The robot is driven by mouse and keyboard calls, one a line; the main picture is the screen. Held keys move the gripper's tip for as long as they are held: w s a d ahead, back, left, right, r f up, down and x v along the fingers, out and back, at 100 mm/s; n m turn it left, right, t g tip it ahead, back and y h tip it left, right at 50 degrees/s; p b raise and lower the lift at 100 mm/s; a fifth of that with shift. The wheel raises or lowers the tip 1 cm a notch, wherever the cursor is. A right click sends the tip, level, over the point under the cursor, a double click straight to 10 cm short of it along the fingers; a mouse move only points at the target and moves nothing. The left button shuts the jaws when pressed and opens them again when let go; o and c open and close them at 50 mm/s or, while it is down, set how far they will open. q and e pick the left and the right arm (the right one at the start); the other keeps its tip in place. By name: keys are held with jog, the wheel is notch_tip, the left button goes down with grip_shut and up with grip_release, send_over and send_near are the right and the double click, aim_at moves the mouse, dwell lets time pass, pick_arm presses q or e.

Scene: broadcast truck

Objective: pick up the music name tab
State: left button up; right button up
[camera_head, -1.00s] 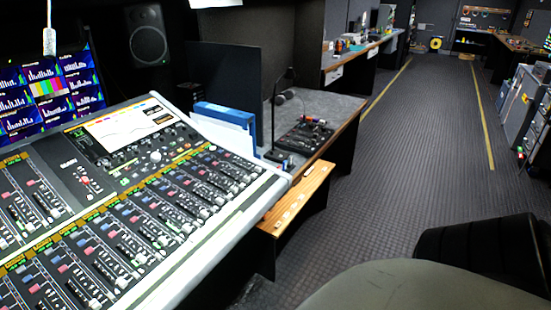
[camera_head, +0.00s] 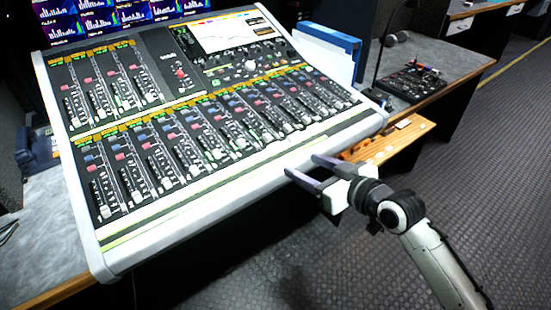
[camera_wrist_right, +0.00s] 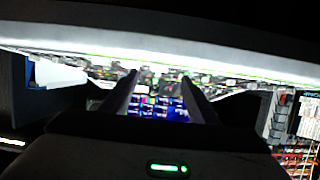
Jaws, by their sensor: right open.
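My right gripper (camera_head: 302,166) is open and empty, at the console's front edge, to the left of the ledge. In the right wrist view its two fingers (camera_wrist_right: 160,77) are apart with nothing between them. My left gripper is not in view.
The large mixing console (camera_head: 235,188) fills the middle. A blue binder (camera_head: 335,35) stands behind it. A small black control box (camera_head: 412,82) sits on the grey side desk. Open dark floor (camera_head: 480,185) lies to the right.

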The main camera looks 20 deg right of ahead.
aim_at(275, 145)
jog(key=x, duration=0.3)
jog(key=r+x, duration=0.1)
jog(key=x, duration=0.6)
jog(key=shift+w+a+r+b, duration=0.15)
jog(key=shift+w+r+b, duration=0.2)
jog(key=shift+w, duration=0.2)
jog(key=c, duration=1.1)
